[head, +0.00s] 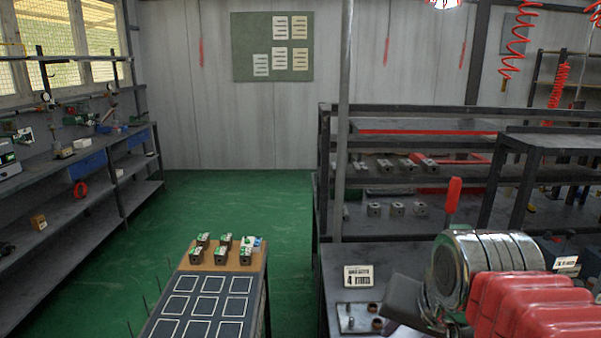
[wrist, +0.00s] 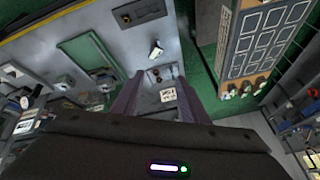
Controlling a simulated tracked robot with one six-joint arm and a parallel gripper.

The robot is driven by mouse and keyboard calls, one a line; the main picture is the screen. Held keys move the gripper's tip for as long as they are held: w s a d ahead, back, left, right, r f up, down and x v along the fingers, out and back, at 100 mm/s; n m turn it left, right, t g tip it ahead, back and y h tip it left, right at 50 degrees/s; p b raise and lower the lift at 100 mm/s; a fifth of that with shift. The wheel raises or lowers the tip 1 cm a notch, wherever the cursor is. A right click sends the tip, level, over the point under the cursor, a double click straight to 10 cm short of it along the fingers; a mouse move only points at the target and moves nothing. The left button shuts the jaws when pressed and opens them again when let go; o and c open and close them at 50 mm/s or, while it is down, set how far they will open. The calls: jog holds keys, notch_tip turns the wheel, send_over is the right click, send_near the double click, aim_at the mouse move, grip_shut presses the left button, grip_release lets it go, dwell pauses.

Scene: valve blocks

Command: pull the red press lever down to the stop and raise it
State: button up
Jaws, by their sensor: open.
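The red press lever (head: 453,196) shows in the head view as an upright, slightly tilted red handle behind my arm. Its lower end and the press body are hidden by my arm. I cannot make out the lever in the wrist view. My gripper (wrist: 158,88) is open and empty in the wrist view, with its two purple-grey fingers spread apart over the bench. No contact with the lever shows, and I cannot tell the distance between them.
A "4 mm" sign (head: 359,276) and a plate with dark knobs (head: 348,318) are on the bench; the sign also shows between my fingers (wrist: 167,94). Valve blocks (head: 224,248) stand beyond a dark board with white squares (head: 194,308). A thin post (head: 343,130) rises behind the bench.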

jog(key=s+a+f+n, duration=0.1)
jog(key=s+f+n, duration=0.3)
jog(key=s+f, duration=0.2)
jog(key=shift+a+f+n, duration=0.15)
jog(key=shift+f+n, duration=0.15)
jog(key=shift+n, duration=0.1)
jog(key=shift+s, duration=0.1)
jog(key=shift+c, duration=0.4)
